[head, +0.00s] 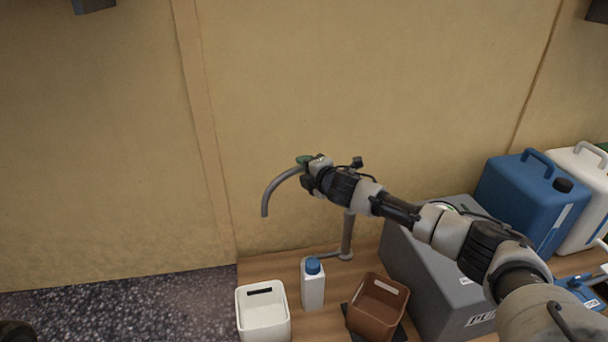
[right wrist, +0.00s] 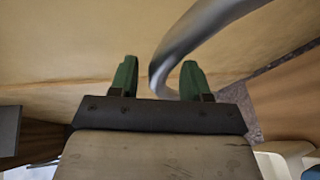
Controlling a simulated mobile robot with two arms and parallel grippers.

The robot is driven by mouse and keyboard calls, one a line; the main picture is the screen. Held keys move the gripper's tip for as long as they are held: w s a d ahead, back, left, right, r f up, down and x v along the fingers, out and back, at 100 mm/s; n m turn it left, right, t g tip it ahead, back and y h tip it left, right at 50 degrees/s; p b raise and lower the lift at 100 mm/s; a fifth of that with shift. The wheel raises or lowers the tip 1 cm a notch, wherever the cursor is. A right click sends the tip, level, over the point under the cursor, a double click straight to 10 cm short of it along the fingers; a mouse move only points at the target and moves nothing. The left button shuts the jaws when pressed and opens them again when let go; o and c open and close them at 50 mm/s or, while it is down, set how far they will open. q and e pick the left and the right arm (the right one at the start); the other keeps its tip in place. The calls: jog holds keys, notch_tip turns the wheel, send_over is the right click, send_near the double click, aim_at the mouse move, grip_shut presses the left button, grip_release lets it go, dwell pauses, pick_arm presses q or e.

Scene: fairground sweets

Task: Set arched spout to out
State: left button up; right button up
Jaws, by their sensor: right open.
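The arched spout (head: 275,184) is a grey curved pipe on an upright post (head: 347,234) at the back of the wooden counter. Contact with the fingers cannot be told. My left gripper is not visible.
A white bin (head: 263,325), a white bottle with a blue cap (head: 313,287) and a brown bin (head: 377,312) stand on the counter (head: 330,326). A grey box (head: 425,285) and a blue canister (head: 525,195) stand right. A wall (head: 370,80) is close behind.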

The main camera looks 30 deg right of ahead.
jog(key=shift+w, duration=0.45)
grip_shut()
jog(key=shift+s, duration=0.1)
